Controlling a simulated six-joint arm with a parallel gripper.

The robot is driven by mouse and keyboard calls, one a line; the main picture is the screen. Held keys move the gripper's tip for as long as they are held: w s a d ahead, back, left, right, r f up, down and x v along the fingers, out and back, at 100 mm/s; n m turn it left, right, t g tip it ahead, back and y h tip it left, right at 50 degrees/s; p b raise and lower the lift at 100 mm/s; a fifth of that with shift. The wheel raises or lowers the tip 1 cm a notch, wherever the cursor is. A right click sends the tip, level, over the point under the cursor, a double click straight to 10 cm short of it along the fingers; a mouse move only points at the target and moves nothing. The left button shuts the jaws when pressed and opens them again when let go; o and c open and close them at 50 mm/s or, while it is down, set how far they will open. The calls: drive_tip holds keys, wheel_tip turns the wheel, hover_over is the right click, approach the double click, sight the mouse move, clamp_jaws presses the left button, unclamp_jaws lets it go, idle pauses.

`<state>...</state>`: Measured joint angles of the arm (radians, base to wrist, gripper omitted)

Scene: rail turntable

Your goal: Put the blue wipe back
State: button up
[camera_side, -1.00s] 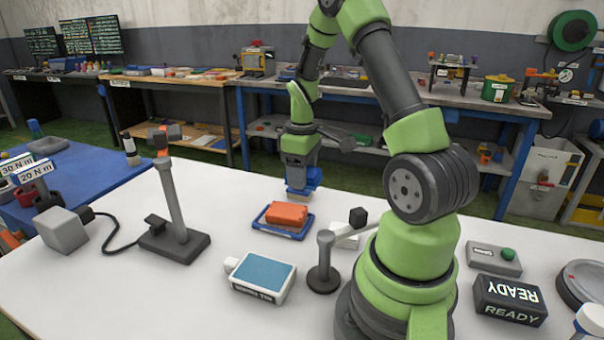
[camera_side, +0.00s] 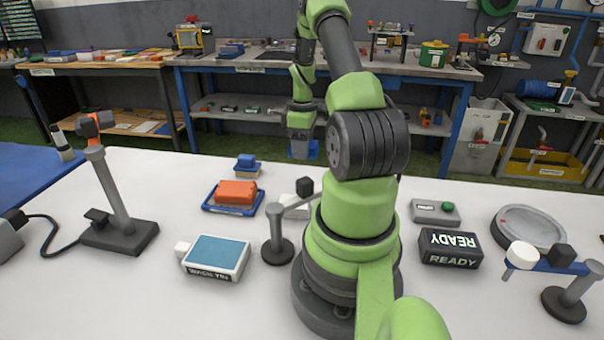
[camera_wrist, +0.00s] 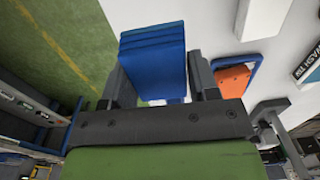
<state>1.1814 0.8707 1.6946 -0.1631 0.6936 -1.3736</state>
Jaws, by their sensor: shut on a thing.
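My gripper (camera_side: 302,156) hangs at the far edge of the white table in the side view, right of the orange block. It is shut on the blue wipe (camera_wrist: 153,58), a folded layered pad that fills the space between the fingers in the wrist view. In the side view only a small blue part of the wipe (camera_side: 313,150) shows beside the fingers. A small blue block on a tan base (camera_side: 247,166) stands on the table behind the orange block (camera_side: 237,191), which sits in a blue tray (camera_side: 212,207).
A grey post with a side arm (camera_side: 277,240) and a white box with a blue top (camera_side: 216,256) stand in front. A taller post (camera_side: 118,200) is at left. The READY box (camera_side: 450,247) and a round dish (camera_side: 528,228) are at right.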

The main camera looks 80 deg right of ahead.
wheel_tip(320, 180, down, 7)
drive_tip(key=shift+f, duration=0.1)
drive_tip(key=shift+f, duration=0.15)
idle(0.3)
drive_tip(key=o, duration=0.9)
